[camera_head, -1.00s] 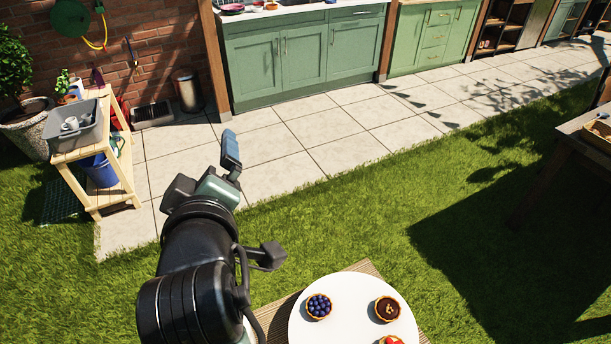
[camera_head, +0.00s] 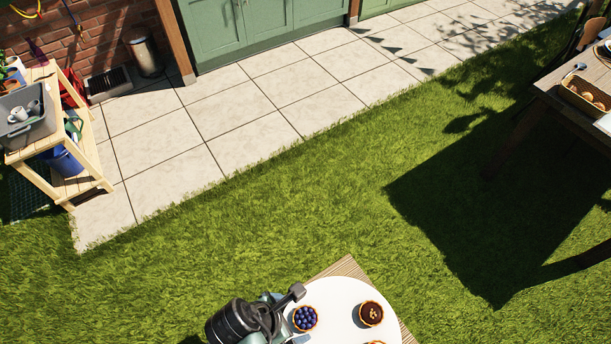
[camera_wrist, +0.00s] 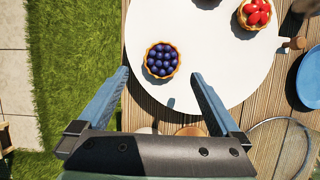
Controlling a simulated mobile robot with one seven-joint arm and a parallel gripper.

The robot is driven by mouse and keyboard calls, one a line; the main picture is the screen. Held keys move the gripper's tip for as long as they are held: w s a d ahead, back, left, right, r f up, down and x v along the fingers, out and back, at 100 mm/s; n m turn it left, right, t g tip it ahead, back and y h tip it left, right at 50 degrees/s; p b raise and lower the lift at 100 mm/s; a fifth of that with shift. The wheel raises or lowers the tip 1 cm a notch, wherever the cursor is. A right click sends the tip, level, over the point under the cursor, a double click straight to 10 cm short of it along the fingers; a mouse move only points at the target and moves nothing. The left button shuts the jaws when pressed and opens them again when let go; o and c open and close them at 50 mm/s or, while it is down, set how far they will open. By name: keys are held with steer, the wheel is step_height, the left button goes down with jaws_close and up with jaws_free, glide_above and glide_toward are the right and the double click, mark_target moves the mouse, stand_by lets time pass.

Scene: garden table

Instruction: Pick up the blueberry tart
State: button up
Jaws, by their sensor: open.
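The blueberry tart (camera_head: 305,318) sits on a round white board (camera_head: 336,290) near the bottom of the head view, close to the board's left edge. In the wrist view the blueberry tart (camera_wrist: 161,60) lies beyond my gripper (camera_wrist: 160,78), roughly centred between its two blue fingers. My gripper is open and empty, apart from the tart. In the head view my gripper is mostly hidden behind my wrist, just left of the tart.
A chocolate tart (camera_head: 371,313) stands right of the blueberry tart. A strawberry tart (camera_wrist: 256,13) is on the board's far right in the wrist view. A blue plate (camera_wrist: 310,78) lies on the slatted wooden table (camera_wrist: 232,120). Lawn surrounds the table.

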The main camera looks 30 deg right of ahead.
mark_target(304, 318)
steer(key=x, duration=0.3)
steer(key=p+x, duration=0.1)
steer(key=shift+s+d+f, duration=0.15)
steer(key=shift+s+f, duration=0.05)
steer(key=shift+s, duration=0.05)
steer(key=shift+d+f, duration=0.2)
steer(key=shift+f, duration=0.3)
steer(key=c, duration=1.3)
